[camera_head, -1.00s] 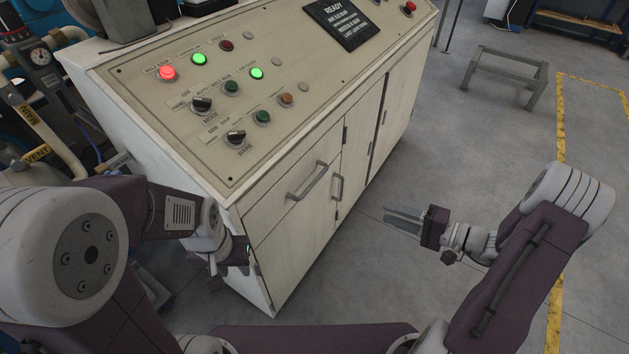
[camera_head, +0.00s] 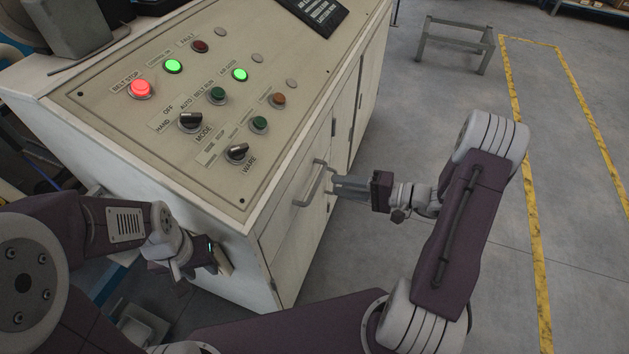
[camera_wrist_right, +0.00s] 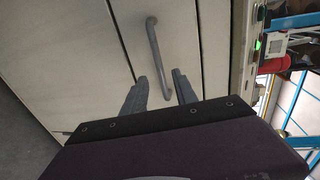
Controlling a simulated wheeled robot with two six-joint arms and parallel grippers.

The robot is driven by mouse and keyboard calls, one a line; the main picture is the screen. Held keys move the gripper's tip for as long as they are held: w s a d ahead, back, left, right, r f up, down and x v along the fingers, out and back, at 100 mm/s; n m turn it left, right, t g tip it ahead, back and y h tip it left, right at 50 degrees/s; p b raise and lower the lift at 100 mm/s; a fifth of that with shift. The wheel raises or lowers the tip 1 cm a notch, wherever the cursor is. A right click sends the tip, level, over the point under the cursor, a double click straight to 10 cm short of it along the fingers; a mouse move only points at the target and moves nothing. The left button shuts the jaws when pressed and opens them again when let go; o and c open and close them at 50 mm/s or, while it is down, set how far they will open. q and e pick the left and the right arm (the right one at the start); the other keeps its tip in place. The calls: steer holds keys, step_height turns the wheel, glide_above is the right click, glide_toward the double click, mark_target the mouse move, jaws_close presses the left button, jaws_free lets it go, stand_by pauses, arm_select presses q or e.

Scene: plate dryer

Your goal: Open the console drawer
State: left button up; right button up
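The console (camera_head: 220,130) is a cream cabinet with a sloped button panel on top. Its drawer (camera_head: 278,230) is in the upper part of the front face and looks closed. A grey bar handle (camera_head: 309,188) is on the drawer front. The handle also shows in the right wrist view (camera_wrist_right: 155,50). My right gripper (camera_head: 336,187) is open close to the handle. In the right wrist view its fingers (camera_wrist_right: 160,90) are spread, with the handle's near end between them; contact is unclear. My left gripper (camera_head: 222,259) is beside the console's left side, its fingers small and unclear.
Lit buttons and knobs cover the console top, with a black sign (camera_head: 316,12) at the far end. Open floor (camera_head: 420,120) lies right of the console. A low metal frame (camera_head: 456,40) stands farther back, beside yellow floor lines.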

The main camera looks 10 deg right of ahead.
mark_target(318, 181)
steer(key=x, duration=0.7)
steer(key=shift+w+a+b, duration=0.15)
steer(key=shift+b, duration=0.25)
jaws_close()
steer(key=shift+f, duration=0.1)
stand_by(0.7)
